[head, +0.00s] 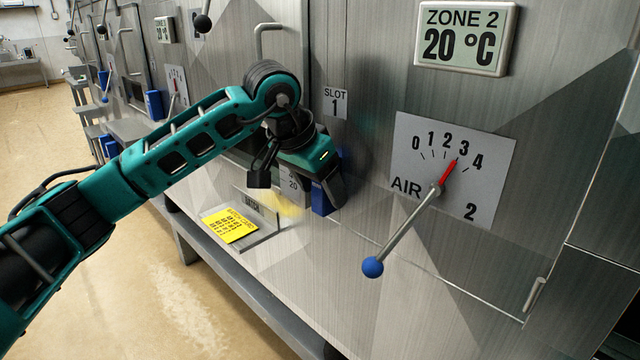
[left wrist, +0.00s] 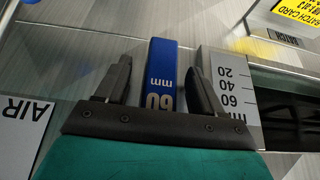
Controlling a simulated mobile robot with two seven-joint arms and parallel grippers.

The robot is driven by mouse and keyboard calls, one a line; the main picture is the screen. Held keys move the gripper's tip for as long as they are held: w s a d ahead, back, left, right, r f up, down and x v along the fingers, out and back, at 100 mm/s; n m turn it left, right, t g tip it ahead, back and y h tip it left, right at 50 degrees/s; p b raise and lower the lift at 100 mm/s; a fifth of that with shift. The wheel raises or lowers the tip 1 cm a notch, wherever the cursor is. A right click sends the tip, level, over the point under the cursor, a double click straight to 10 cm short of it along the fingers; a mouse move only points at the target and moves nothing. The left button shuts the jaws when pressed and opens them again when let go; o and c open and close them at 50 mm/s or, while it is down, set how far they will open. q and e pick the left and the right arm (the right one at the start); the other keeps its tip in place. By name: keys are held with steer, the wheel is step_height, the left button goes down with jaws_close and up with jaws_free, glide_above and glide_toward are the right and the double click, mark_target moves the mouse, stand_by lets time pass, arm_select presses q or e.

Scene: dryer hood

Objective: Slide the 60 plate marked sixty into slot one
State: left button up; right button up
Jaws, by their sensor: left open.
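The blue plate (head: 319,198) stands at the steel front below the SLOT 1 sign (head: 335,103), partly hidden by my left gripper. In the left wrist view the blue plate (left wrist: 161,75) shows "60 mm". My left gripper (head: 298,188) is open in front of it. In the left wrist view the gripper (left wrist: 160,75) has one finger on each side of the plate, with gaps on both sides; I cannot tell how deep the fingers reach. A grey scale (left wrist: 222,75) marked 20, 40, 60 mm stands beside the plate. My right gripper is not in view.
A yellow batch card (head: 230,225) lies on the ledge at left. An AIR lever with a blue knob (head: 372,267) sticks out at right, its red pointer near 3. The ZONE 2 display (head: 466,40) reads 20 °C. A dark opening (left wrist: 290,110) shows right of the scale.

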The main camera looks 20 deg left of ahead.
arm_select(q)
steer(key=shift+r, duration=0.2)
steer(key=p+v, duration=0.1)
steer(key=v, duration=1.1)
steer(key=shift+r, duration=0.3)
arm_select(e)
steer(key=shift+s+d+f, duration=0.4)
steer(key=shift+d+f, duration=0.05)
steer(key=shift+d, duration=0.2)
arm_select(q)
steer(key=shift+s, duration=0.15)
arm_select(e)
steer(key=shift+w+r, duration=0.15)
